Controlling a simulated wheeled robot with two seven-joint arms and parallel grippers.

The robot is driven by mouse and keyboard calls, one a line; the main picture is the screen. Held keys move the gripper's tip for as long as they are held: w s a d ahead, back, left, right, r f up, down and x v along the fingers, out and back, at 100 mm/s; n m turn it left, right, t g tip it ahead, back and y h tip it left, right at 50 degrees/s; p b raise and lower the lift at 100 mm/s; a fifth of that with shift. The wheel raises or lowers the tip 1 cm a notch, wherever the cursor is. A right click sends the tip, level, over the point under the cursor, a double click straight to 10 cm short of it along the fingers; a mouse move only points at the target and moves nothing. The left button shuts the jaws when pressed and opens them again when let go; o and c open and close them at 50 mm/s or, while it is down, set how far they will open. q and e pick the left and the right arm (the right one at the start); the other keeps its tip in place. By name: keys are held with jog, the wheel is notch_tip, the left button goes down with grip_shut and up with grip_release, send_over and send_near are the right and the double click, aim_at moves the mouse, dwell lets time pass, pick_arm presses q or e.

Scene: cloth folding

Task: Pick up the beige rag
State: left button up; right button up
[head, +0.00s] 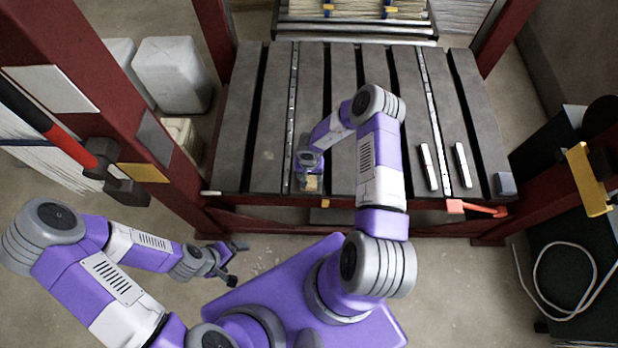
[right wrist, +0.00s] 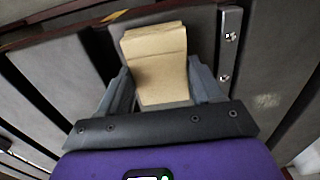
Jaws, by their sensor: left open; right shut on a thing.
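The beige rag (right wrist: 157,62) looks like a small folded rectangular pad. In the right wrist view it sits between the two fingers of my right gripper (right wrist: 160,92), which is shut on it. In the head view a bit of the rag (head: 312,184) shows just below my right gripper (head: 309,172), near the table's front edge. The gripper hides most of the rag there, and I cannot tell whether it touches the table. My left gripper (head: 232,262) is open and empty, low in front of the table at the left.
The slatted grey table (head: 270,150) has dark gaps between its boards. Two metal bars (head: 463,165) and a small grey block (head: 505,184) lie at its right. A red-handled tool (head: 475,208) is at the front right edge. Red posts (head: 215,35) stand at the sides.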

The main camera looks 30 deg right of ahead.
aim_at(309, 177)
notch_tip(309, 177, up, 10)
jog(key=p, duration=0.4)
